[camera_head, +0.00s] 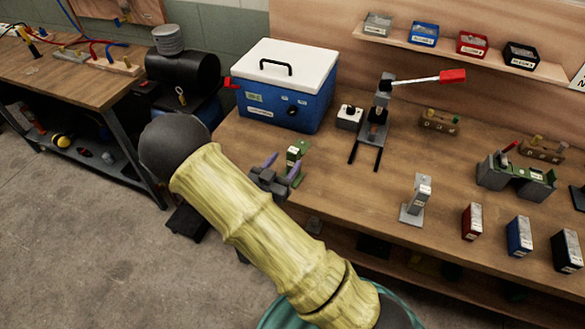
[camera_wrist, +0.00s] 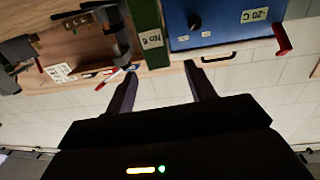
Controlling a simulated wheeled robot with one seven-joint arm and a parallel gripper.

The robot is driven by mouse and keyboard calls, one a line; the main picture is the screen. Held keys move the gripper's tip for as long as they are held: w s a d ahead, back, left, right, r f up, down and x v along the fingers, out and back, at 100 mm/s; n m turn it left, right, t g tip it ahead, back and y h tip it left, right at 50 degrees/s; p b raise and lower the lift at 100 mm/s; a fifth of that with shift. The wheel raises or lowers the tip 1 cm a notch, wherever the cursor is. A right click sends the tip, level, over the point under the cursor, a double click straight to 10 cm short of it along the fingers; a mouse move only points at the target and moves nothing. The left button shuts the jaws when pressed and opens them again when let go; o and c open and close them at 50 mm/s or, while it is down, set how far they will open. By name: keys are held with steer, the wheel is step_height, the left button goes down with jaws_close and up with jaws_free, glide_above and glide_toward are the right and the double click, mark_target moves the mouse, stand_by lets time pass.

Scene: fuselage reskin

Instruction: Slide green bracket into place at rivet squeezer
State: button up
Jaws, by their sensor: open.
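The green bracket (camera_head: 293,153) stands upright on the bench, left of the squeezer and in front of the blue box. In the wrist view the green bracket (camera_wrist: 147,22) carries a white "No 6" label. My gripper (camera_head: 283,165) is open around or just short of it; in the wrist view the open fingertips (camera_wrist: 159,68) lie on either side of its near end. I cannot tell whether they touch it. The rivet squeezer (camera_head: 381,100) has a red-tipped lever and two dark rails reaching toward the bench front. The bracket's lower part is partly hidden by my gripper.
A blue box (camera_head: 283,95) with a white lid stands behind the bracket. A small white block with a black knob (camera_head: 349,116) sits left of the squeezer. A grey stand (camera_head: 416,200) is at its front right. Bench between bracket and rails looks clear.

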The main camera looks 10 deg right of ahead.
mark_target(291, 155)
steer(key=p+x, duration=0.2)
steer(key=x, duration=0.3)
steer(key=shift+d, duration=0.2)
steer(key=shift+f, duration=0.1)
jaws_close()
stand_by(0.4)
